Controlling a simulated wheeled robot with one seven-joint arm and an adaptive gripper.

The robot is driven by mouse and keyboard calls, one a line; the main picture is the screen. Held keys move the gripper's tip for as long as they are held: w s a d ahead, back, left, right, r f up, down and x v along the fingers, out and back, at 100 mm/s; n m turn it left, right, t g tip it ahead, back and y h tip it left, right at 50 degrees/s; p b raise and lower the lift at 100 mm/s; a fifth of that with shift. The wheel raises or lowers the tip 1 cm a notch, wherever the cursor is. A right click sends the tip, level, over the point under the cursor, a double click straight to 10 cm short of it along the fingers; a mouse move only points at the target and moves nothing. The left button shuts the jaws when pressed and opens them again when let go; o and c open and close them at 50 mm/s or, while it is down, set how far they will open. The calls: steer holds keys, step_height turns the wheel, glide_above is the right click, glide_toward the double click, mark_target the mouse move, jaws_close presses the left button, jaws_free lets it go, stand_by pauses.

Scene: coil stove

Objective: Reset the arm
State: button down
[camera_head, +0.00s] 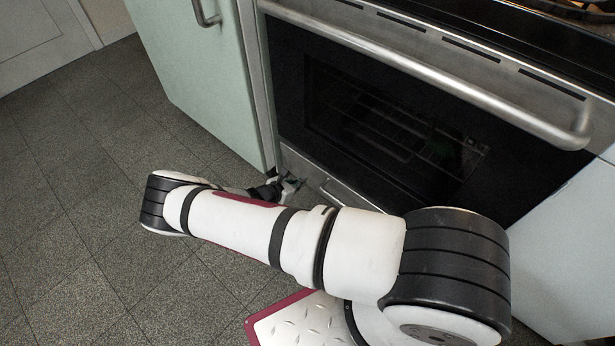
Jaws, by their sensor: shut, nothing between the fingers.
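My arm (250,224) stretches low across the picture, from the lower right to an elbow at the left, then folds back toward the stove. My gripper (296,186) is small and partly hidden behind the arm, close to the lower front of the stove. It is shut, and I see nothing held in it. Whether it touches the stove front cannot be told.
The stove has a dark oven door (390,130) with a long metal handle (430,72); the door is shut. A pale green cabinet (200,75) stands to its left. Grey tiled floor (75,200) is clear at the left. A door (35,40) shows at the top left.

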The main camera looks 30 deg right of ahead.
steer(key=p+v, duration=0.1)
steer(key=v, duration=0.6)
steer(key=shift+p, duration=0.4)
steer(key=shift+s+a+r, duration=0.1)
steer(key=shift+r, duration=0.05)
